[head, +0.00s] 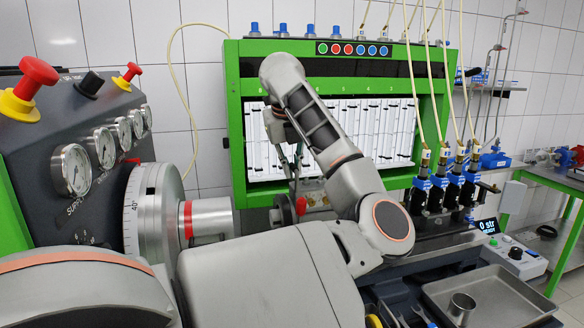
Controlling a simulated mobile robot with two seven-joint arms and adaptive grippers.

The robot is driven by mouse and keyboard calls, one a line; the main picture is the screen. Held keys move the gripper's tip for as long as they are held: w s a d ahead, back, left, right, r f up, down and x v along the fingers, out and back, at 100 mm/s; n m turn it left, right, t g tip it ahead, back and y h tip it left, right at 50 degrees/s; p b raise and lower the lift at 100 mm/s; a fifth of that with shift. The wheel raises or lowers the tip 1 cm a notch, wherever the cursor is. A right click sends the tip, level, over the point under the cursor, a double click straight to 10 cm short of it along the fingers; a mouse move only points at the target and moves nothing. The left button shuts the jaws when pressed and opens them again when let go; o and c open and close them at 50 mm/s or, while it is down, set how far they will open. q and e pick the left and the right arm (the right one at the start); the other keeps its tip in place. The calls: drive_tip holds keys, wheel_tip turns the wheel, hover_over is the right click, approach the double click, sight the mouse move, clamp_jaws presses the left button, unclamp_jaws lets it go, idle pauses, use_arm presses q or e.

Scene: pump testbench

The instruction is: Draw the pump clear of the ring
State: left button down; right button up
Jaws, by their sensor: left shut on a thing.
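My left gripper (293,172) points down in the middle of the head view, in front of the bench's lit window. A dark round mount (284,214), perhaps the ring, stands just left of the pump. My forearm covers the pump's right side, so I cannot tell how far the pump sits in the ring. My right gripper is not in view.
A graduated drive wheel (152,212) and red-banded shaft (208,218) stand close on the left. Blue-capped injectors (453,188) with pale hoses rise at the right. A metal tray (490,297) holding a small cup (461,308) lies at lower right.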

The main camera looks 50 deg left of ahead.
use_arm(q)
drive_tip(key=shift+w+d, duration=0.1)
drive_tip(key=shift+w, duration=0.05)
drive_tip(key=shift+w+d, duration=0.5)
drive_tip(key=shift+w, duration=0.55)
drive_tip(key=shift+w+d+n, duration=0.3)
drive_tip(key=shift+w+d, duration=0.25)
drive_tip(key=shift+w, duration=0.45)
drive_tip(key=shift+w+d+b, duration=0.3)
drive_tip(key=shift+w+d, duration=0.1)
drive_tip(key=shift+w, duration=0.3)
drive_tip(key=c, duration=2)
unclamp_jaws()
